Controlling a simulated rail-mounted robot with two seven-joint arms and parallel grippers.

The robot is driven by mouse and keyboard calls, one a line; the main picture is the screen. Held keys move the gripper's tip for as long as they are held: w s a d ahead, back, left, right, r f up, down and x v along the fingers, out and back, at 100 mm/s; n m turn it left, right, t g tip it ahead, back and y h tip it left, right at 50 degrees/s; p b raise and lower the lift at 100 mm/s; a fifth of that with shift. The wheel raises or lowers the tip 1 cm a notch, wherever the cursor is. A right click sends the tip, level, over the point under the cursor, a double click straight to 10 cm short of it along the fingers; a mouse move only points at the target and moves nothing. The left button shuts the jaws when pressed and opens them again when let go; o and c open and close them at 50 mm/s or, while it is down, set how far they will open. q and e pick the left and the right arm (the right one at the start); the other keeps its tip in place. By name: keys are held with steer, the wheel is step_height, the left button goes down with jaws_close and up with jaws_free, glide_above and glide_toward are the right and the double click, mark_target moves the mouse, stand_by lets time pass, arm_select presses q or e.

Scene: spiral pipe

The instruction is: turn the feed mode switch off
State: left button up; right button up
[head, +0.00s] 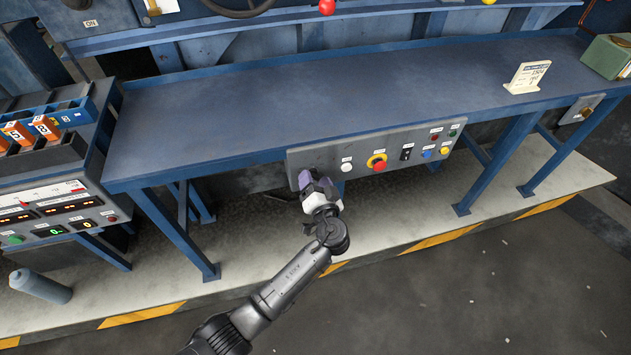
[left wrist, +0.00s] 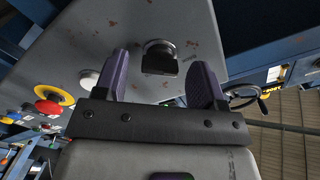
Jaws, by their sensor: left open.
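A grey control panel (head: 400,150) hangs on the front of the blue workbench. My left gripper (head: 314,181) is at the panel's left end. In the left wrist view the left gripper (left wrist: 163,76) has its two purple fingers apart with nothing held between them. A dark switch knob (left wrist: 160,58) sits on the panel just beyond the fingertips, between them in the picture; its label is not legible, so I cannot tell that it is the feed mode switch. In the head view my gripper hides that part of the panel. My right gripper is not in view.
A white button (head: 346,165), a red emergency stop (head: 379,166) on a yellow ring and several smaller controls sit to the right on the panel. The blue bench top (head: 300,100) is mostly clear. A console with displays (head: 60,208) stands at the left.

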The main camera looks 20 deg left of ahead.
arm_select(q)
steer(key=c, duration=0.9)
